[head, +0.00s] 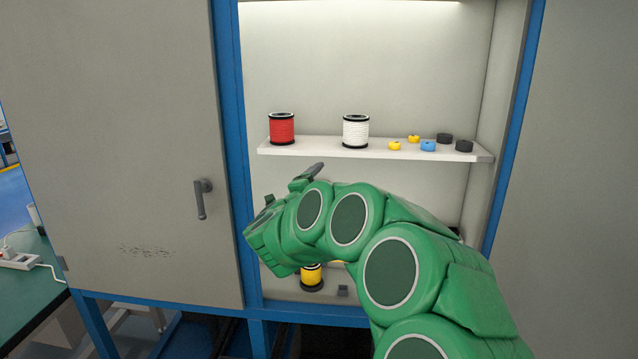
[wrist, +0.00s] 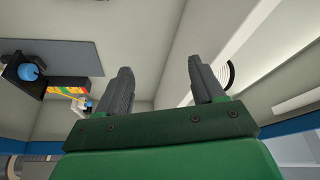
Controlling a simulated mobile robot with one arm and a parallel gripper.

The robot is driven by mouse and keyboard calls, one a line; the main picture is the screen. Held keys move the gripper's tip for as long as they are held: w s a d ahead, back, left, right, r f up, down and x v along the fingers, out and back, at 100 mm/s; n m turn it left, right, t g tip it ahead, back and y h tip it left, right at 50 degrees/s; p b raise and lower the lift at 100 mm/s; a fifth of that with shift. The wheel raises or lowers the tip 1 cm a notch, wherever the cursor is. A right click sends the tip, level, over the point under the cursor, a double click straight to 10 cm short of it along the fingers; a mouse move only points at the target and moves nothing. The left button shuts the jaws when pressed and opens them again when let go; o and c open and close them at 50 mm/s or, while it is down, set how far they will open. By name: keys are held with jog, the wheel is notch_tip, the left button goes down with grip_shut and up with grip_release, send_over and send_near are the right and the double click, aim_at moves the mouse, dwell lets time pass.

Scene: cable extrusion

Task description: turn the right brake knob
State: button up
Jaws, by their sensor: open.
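My gripper (head: 298,184) is in front of the open cabinet, below the shelf. In the wrist view my gripper (wrist: 160,76) is open, with nothing between its two grey fingers. I cannot identify the right brake knob for certain. In the wrist view a blue round part (wrist: 31,71) sits on a black holder at the far left, well away from the fingers. My green arm covers much of the lower cabinet in the head view.
A shelf (head: 375,154) bears a red spool (head: 282,130), a white spool (head: 356,132), small yellow and blue round pieces and black discs. A yellow spool (head: 312,278) stands on the cabinet floor. The grey cabinet door (head: 130,140) fills the left.

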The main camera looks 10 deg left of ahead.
jog(key=shift+s+d+r, duration=0.15)
jog(key=shift+s+r, duration=0.1)
jog(key=shift+s, duration=0.25)
jog(key=shift+s+d+r, duration=0.15)
jog(key=shift+s+r, duration=0.05)
jog(key=shift+s, duration=0.3)
jog(key=shift+o, duration=0.3)
jog(key=shift+f, duration=0.1)
jog(key=w+a+f+n+g, duration=0.15)
jog(key=f+n, duration=0.25)
jog(key=n, duration=0.7)
jog(key=w+a+f+n, duration=0.3)
jog(key=f+n, duration=0.2)
jog(key=n, duration=0.5)
jog(key=w+a+f+n, duration=0.2)
jog(key=a+f+n, duration=0.15)
jog(key=n, duration=0.75)
jog(key=shift+d+f+x, duration=0.15)
jog(key=shift+d+x, duration=0.05)
jog(key=shift+x, duration=1.8)
jog(key=shift+d+f+x, duration=0.15)
jog(key=shift+x, duration=1.8)
jog(key=shift+s, duration=0.15)
